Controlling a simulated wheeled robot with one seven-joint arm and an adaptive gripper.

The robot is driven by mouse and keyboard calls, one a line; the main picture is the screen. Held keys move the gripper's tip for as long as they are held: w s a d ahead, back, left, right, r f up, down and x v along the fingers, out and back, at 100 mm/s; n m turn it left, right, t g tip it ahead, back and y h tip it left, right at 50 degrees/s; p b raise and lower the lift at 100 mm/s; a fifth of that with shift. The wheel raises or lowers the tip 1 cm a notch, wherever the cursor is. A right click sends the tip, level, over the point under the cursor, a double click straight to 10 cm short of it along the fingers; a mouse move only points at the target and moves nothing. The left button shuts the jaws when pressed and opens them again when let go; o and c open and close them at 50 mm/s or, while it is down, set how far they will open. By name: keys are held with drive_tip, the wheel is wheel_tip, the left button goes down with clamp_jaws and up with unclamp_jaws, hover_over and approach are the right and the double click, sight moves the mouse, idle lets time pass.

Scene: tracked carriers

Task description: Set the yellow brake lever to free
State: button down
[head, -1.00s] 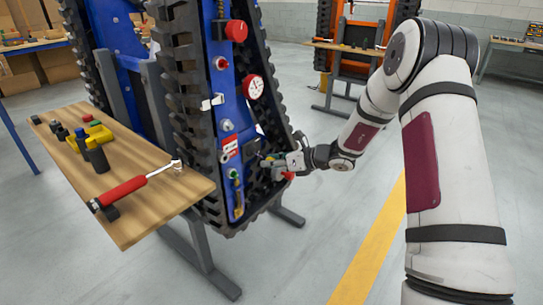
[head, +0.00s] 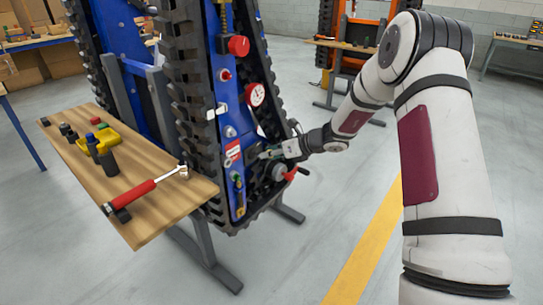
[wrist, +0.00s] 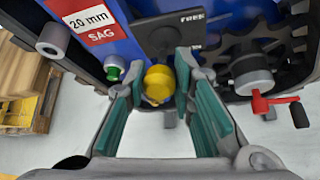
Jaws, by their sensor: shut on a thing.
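The yellow brake lever's round knob (wrist: 158,82) is in the middle of the wrist view, below a dark hub on a black plate (wrist: 172,38) marked FREE at its upper right. My gripper (wrist: 160,78) has its green-padded fingers on either side of the knob and is shut on it. The head view shows my gripper (head: 268,154) at the lower part of the blue carrier frame (head: 232,120). There the fingers and wrist hide the knob. The lever's other marking cannot be read.
A red crank handle (wrist: 268,102) sits close to the right of my fingers. A green-capped fitting (wrist: 113,70) and a red 20 mm SAG label (wrist: 85,22) are on the left. A wooden bench (head: 150,220) with a red-handled wrench (head: 135,192) stands left of the carrier.

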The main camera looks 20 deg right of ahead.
drive_tip(key=shift+w+a+r, duration=0.15)
drive_tip(key=shift+a+r, duration=0.15)
drive_tip(key=shift+r, duration=0.05)
drive_tip(key=c, duration=1.4)
unclamp_jaws()
drive_tip(key=shift+d+f, duration=0.1)
drive_tip(key=shift+f, duration=0.05)
drive_tip(key=v, duration=1.2)
drive_tip(key=shift+d+f, duration=0.1)
